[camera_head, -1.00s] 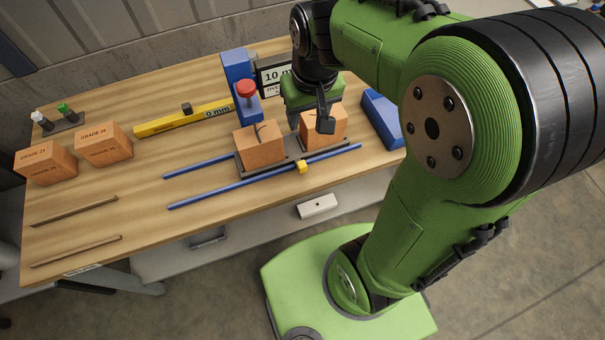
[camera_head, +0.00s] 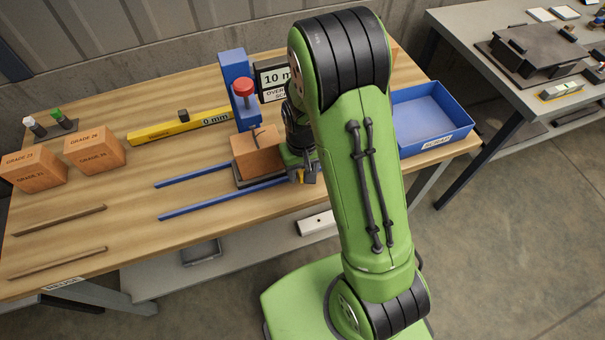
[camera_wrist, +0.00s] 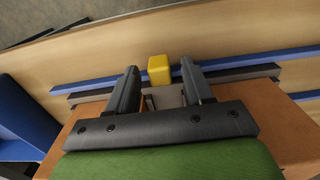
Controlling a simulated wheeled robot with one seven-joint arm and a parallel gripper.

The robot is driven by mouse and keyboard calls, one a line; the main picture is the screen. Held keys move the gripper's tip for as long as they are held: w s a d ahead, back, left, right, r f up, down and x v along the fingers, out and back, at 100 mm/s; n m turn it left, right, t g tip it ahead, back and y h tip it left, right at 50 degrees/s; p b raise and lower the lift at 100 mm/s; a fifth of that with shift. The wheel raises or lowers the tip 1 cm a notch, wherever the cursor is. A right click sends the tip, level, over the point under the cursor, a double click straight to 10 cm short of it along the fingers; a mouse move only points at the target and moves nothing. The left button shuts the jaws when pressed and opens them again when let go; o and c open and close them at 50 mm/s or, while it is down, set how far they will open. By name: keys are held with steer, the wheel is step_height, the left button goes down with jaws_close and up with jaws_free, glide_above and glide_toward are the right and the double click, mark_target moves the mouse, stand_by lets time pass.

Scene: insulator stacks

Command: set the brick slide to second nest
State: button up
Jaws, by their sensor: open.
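The brick slide is a dark tray (camera_head: 240,182) on two blue rails (camera_head: 200,209). It carries an orange brick (camera_head: 254,153) on its left; my arm hides its right part. In the wrist view, parts of two orange bricks (camera_wrist: 270,122) show on both sides of my gripper (camera_wrist: 159,66), and the slide's dark edge (camera_wrist: 240,75) runs along the blue rail. A yellow knob (camera_wrist: 159,69) on the slide's front edge lies between my open fingertips, with gaps on both sides. In the head view my gripper (camera_head: 303,176) is low at the slide's front. The nests are not clearly visible.
A blue post (camera_head: 234,72) with a red knob (camera_head: 243,88) stands behind the slide. A yellow gauge bar (camera_head: 160,131) and two spare bricks (camera_head: 95,150) are at left. A blue scrap bin (camera_head: 432,110) is at right. The rails are bare left of the slide.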

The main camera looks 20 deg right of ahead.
steer(key=shift+f, duration=0.5)
jaws_close()
steer(key=shift+a, duration=0.15)
steer(key=a, duration=1.8)
steer(key=shift+r, duration=0.1)
steer(key=shift+a, duration=0.1)
